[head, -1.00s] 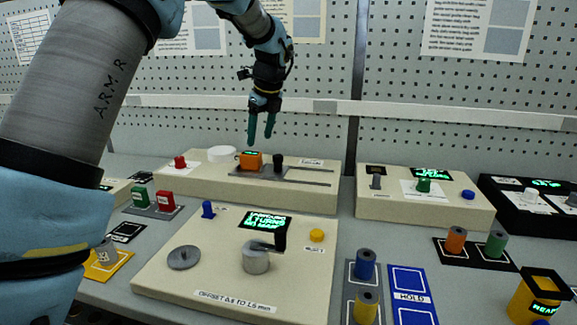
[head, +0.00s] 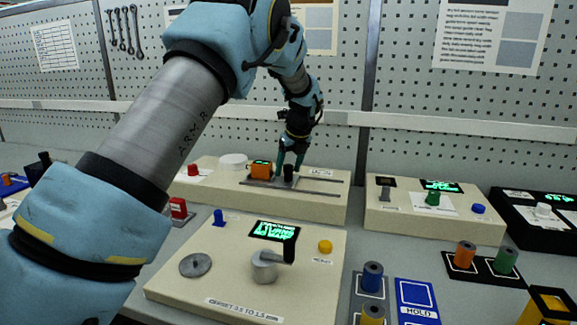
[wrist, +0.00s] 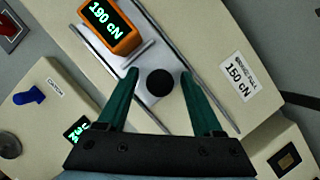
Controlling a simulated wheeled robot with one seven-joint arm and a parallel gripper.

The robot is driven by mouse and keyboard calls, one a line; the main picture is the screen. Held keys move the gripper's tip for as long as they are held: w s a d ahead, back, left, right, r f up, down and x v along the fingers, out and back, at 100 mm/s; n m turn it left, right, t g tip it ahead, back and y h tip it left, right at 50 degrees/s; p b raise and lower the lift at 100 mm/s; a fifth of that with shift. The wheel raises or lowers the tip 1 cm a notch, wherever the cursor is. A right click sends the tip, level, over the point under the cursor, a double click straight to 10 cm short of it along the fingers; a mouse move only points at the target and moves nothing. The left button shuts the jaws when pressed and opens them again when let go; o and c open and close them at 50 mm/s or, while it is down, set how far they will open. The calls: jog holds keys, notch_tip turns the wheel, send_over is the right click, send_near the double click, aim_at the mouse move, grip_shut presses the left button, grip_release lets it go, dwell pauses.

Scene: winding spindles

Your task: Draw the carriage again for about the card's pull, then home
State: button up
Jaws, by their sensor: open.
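The carriage (head: 268,183) sits on twin rails on the long cream box at the back. It bears a black knob (head: 289,172), which shows round from above in the wrist view (wrist: 160,82). An orange gauge (head: 260,170) stands left of the knob; in the wrist view its display (wrist: 104,17) reads 190 cN. A white card (wrist: 238,78) beside the rails reads 150 cN. My gripper (head: 288,163) is open and points down at the knob. In the wrist view its green fingers (wrist: 160,74) lie on either side of the knob, with gaps showing.
A red button (head: 193,169) and a white round disc (head: 233,160) are on the same box's left. The front cream box (head: 215,285) has a grey crank (head: 264,267) and a lit display. Another box (head: 400,224) stands to the right. The rails' right part is clear.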

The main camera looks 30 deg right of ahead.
jog(key=shift+w+f, duration=0.1)
jog(key=shift+f, duration=0.05)
grip_shut()
dwell(0.5)
dwell(0.9)
